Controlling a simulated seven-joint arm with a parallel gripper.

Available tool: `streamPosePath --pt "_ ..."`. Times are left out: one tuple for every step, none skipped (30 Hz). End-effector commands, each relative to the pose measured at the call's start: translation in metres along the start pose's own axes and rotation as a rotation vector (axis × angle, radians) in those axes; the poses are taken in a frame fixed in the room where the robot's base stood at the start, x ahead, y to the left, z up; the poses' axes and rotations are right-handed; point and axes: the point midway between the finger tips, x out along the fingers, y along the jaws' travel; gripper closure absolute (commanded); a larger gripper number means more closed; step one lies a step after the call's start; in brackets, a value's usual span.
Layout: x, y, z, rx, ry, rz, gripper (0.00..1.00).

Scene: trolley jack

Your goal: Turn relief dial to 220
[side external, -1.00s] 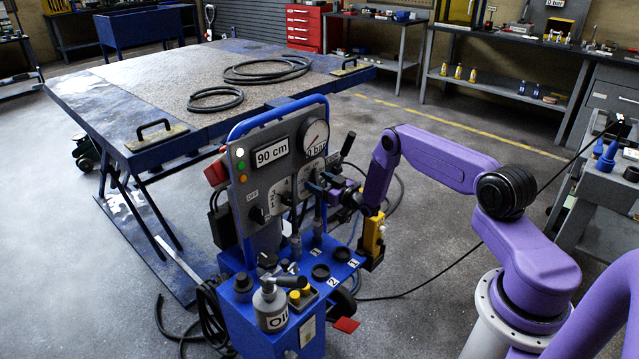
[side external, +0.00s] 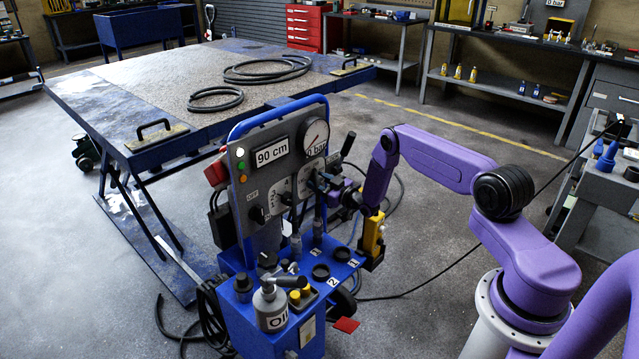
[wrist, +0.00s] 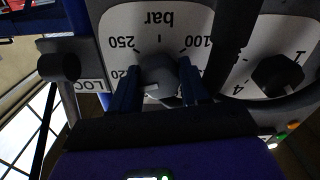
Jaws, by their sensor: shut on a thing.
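The relief dial (wrist: 158,76) is a dark grey round knob on a white scale plate marked bar, upside down in the wrist view. My gripper (wrist: 158,88) is shut on the knob, with a blue finger on each side. In the side view my gripper (side external: 334,186) is at the right side of the grey panel (side external: 262,205), hiding most of the dial.
A second black knob (wrist: 278,75) sits to the right in the wrist view. A dark lever or hose crosses between the two scales. The pressure gauge (side external: 315,136) and 90 cm display (side external: 271,152) are above. An oil bottle (side external: 270,304) stands on the blue unit below.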

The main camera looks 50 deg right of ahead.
Motion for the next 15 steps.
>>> streamPosePath --pt "-0.0004 -0.0004 -0.0005 -0.001 0.003 -0.001 0.85" --pt "-0.0004 -0.0004 -0.0005 -0.001 0.003 -0.001 0.85" --pt "-0.0004 -0.0004 -0.0005 0.0 0.003 -0.001 0.85" --pt "-0.0004 -0.0003 -0.0006 0.0 0.003 -0.001 0.85" --pt "-0.0004 -0.0004 -0.0006 0.0 0.003 -0.002 0.85" --pt "-0.0004 -0.0004 -0.0006 0.0 0.003 -0.002 0.85" --pt "-0.0004 -0.0003 -0.0006 0.001 0.003 -0.001 0.51" --pt "-0.0004 -0.0004 -0.0006 0.001 0.003 -0.002 0.41" --pt "-0.0004 -0.0003 -0.0006 0.001 0.003 -0.001 0.29" --pt "-0.0004 -0.0003 -0.0006 0.001 0.003 -0.001 0.29" --pt "-0.0003 -0.0003 -0.0005 0.001 0.003 -0.001 0.29" --pt "-0.0003 -0.0002 -0.0005 0.001 0.002 -0.001 0.29" --pt "-0.0003 -0.0002 -0.0005 0.001 0.002 -0.001 0.29" --pt "-0.0003 -0.0001 -0.0004 0.001 0.002 -0.001 0.29" --pt "-0.0002 -0.0001 -0.0004 0.001 0.002 -0.001 0.29"
